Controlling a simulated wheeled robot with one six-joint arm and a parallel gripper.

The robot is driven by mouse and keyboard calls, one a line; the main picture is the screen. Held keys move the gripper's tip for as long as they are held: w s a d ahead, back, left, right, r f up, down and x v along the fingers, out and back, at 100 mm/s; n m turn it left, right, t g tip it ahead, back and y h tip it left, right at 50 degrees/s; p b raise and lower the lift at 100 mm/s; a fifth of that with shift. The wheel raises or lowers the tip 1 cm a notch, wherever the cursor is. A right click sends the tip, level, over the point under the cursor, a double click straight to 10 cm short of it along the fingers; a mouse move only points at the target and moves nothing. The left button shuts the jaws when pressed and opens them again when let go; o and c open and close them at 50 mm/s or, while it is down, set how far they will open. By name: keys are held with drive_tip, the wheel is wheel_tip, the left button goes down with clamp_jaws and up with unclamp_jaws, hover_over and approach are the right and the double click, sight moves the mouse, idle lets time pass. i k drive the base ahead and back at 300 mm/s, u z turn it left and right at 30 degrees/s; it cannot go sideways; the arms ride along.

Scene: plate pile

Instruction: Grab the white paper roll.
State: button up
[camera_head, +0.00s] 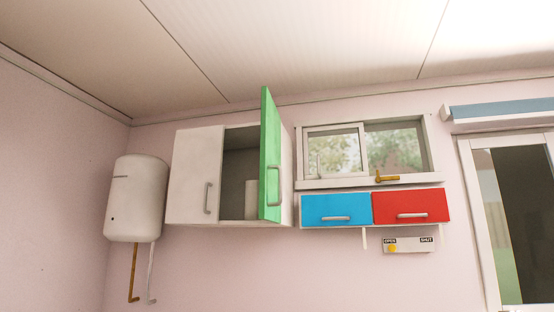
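A white upright object that looks like the paper roll (250,199) stands inside the wall cabinet (192,176), on its floor. Its right part is hidden behind the green door (271,155). The green door stands open, swung out toward me, with a grey handle on it. The left white door of the cabinet is shut. My gripper is not in view.
A white water heater (137,200) with two pipes hangs left of the cabinet. Right of it are a window (365,150), a blue drawer front (336,209), a red drawer front (411,206) and an open/shut sign (408,244). A glass door (512,220) is at far right.

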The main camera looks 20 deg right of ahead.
sight(252, 193)
drive_tip(key=u, duration=1.6)
drive_tip(key=i, duration=2.25)
drive_tip(key=z, duration=2.4)
